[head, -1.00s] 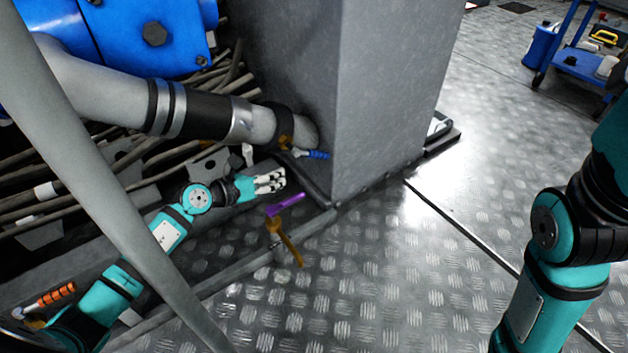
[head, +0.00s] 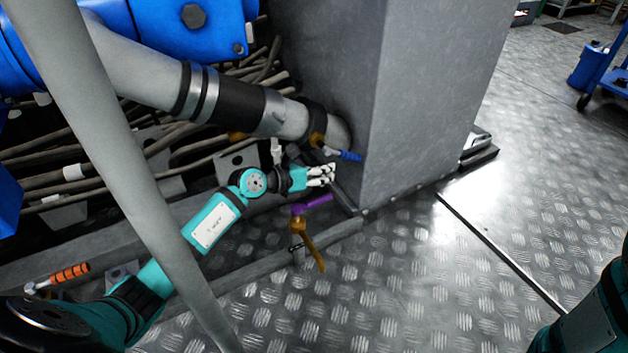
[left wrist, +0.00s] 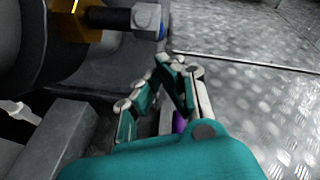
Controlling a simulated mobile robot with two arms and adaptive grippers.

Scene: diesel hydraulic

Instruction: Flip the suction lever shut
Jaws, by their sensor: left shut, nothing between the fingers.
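A blue-handled lever (head: 347,155) sits on a brass-coloured valve (head: 318,140) at the end of the thick grey pipe, by the grey cabinet. A purple-handled lever (head: 312,204) stands on a brass valve lower down. No label shows which lever is the suction one. My left gripper (head: 333,174) is shut and empty, just below the blue handle and above the purple one; I see a small gap to the blue handle. In the left wrist view the shut fingertips (left wrist: 168,64) lie below the blue handle's end (left wrist: 162,24). My right gripper is out of view.
The grey cabinet (head: 425,90) rises right beside my left gripper. An orange-handled lever (head: 70,273) is at lower left.

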